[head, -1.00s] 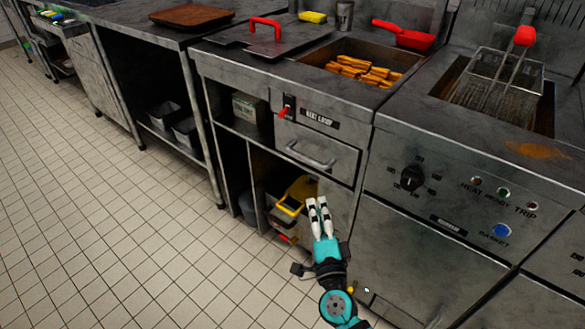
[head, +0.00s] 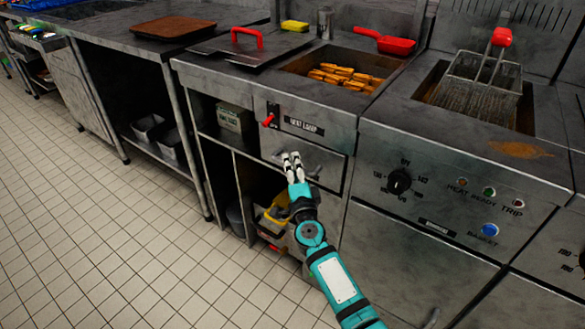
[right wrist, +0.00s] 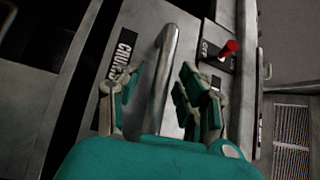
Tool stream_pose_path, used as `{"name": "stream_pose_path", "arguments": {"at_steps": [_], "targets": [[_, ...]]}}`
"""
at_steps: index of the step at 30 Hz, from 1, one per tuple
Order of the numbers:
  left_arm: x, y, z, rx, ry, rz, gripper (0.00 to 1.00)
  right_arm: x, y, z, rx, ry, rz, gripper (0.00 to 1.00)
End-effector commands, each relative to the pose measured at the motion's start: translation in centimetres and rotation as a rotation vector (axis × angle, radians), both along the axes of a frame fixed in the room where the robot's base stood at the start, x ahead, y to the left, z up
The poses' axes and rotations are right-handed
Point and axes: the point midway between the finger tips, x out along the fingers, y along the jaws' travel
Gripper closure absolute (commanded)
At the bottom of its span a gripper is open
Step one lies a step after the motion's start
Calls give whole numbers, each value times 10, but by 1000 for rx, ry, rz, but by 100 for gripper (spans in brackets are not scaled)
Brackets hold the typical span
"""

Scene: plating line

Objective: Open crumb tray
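The crumb tray (head: 334,168) is a grey metal drawer front below the heat lamp label, and it looks closed. Its curved bar handle (right wrist: 168,70) runs between my right gripper's fingers in the right wrist view. A dark, partly hidden label that seems to start with "CRUM" (right wrist: 123,50) is beside the handle. My right gripper (head: 292,157) is at the drawer front in the head view, covering part of the handle. In the right wrist view the gripper (right wrist: 160,100) is open, its fingers apart on either side of the bar. My left gripper is out of view.
A red switch (head: 268,121) sits just above the drawer, and also shows in the right wrist view (right wrist: 230,48). Below is an open shelf with a yellow bucket (head: 275,212). A fryer control panel (head: 440,190) is to the right. The tiled floor at left is clear.

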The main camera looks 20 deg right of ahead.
Motion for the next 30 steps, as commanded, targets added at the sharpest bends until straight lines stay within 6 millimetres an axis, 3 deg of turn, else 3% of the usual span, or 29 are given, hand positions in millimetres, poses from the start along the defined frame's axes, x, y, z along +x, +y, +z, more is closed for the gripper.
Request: {"name": "stream_pose_path", "arguments": {"at_steps": [9,18,30], "targets": [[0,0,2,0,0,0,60,3,-1,1,0,0,0,61],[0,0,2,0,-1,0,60,3,0,0,-1,0,0,100],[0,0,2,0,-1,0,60,2,-1,-1,-3,2,-1,100]]}}
